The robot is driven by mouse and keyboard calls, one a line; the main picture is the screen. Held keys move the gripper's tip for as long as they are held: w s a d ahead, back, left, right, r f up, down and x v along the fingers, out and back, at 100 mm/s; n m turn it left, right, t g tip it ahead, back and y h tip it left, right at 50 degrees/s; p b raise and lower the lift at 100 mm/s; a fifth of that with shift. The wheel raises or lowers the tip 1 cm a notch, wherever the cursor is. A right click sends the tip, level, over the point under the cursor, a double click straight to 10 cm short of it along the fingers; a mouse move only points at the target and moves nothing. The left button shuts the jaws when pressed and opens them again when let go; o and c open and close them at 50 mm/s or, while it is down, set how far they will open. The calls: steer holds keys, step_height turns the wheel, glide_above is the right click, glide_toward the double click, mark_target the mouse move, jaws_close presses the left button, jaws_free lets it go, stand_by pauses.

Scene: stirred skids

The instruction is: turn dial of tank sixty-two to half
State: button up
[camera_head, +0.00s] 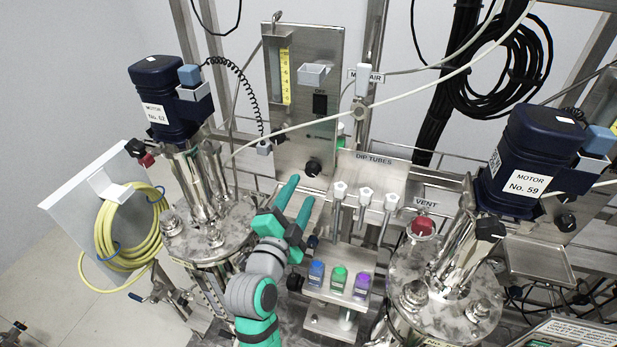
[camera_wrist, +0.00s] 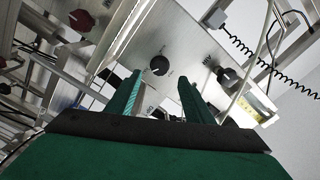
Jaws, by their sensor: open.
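The motor labelled No. 62 (camera_head: 158,100) tops the left tank (camera_head: 205,232). A steel panel (camera_head: 335,65) stands behind, just right of that motor. A black round dial (camera_head: 312,168) is low on this panel. My gripper (camera_head: 300,194) is open and empty, with its green fingers pointing up toward the dial, apart from it. In the wrist view a black dial (camera_wrist: 160,65) on a steel panel (camera_wrist: 185,45) lies ahead, roughly between my fingertips (camera_wrist: 160,82). Its marks are too small to read.
A second black knob (camera_wrist: 228,76) shows right of my fingers in the wrist view. A pale hose (camera_head: 300,127) crosses before the panel. The dip tubes (camera_head: 365,195) and coloured blocks (camera_head: 339,280) are right of my gripper. Motor No. 59 (camera_head: 530,150) stands at far right.

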mark_target(311, 173)
steer(key=x, duration=0.7)
steer(key=shift+s, duration=0.1)
steer(key=shift+c, duration=0.2)
steer(key=c, duration=1)
